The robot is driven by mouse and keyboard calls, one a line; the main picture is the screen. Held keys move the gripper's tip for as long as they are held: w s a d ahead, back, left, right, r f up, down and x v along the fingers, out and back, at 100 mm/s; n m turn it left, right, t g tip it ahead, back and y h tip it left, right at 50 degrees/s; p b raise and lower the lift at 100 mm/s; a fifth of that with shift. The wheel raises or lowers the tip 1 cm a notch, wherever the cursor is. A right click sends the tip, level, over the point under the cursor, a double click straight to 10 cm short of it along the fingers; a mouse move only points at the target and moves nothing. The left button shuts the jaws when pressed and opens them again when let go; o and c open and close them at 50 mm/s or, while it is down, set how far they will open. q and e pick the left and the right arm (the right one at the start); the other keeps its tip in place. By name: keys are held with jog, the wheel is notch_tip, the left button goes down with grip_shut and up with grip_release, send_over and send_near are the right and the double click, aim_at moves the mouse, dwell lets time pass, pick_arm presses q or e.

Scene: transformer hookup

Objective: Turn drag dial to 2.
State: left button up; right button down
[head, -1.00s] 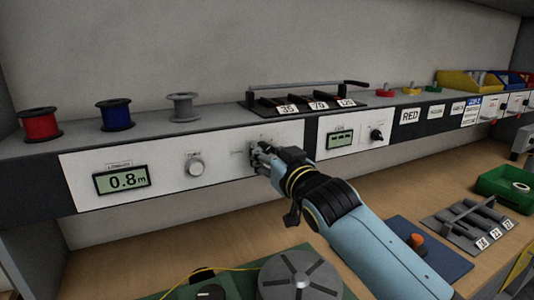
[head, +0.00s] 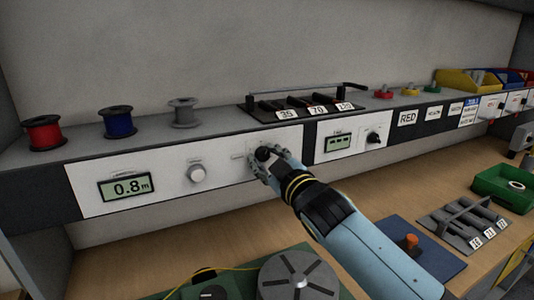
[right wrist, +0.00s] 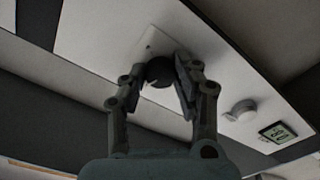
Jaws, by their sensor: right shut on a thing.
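The drag dial is a dark round knob (head: 264,154) on the white front panel, right of the length display. My right gripper (head: 268,155) reaches it from the lower right and is shut on it. In the right wrist view the dark dial (right wrist: 160,71) sits between the fingertips of my right gripper (right wrist: 162,75), against a small pale plate. The dial's pointer and most of its scale marks are hidden or too small to read. My left gripper is not in view.
A pale knob (head: 196,173) and a display reading 0.8 m (head: 127,187) are on the same panel, to the left. Another dark dial (head: 372,137) is to the right. A black rack (head: 303,104) and spools (head: 117,121) stand on the shelf above.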

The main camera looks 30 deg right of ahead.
jog(key=shift+n+p, duration=0.5)
jog(key=shift+n, duration=1.7)
jog(key=shift+f, duration=0.1)
jog(key=c, duration=1)
grip_release()
jog(key=shift+s, duration=0.1)
jog(key=s, duration=1.2)
jog(key=shift+a, duration=0.35)
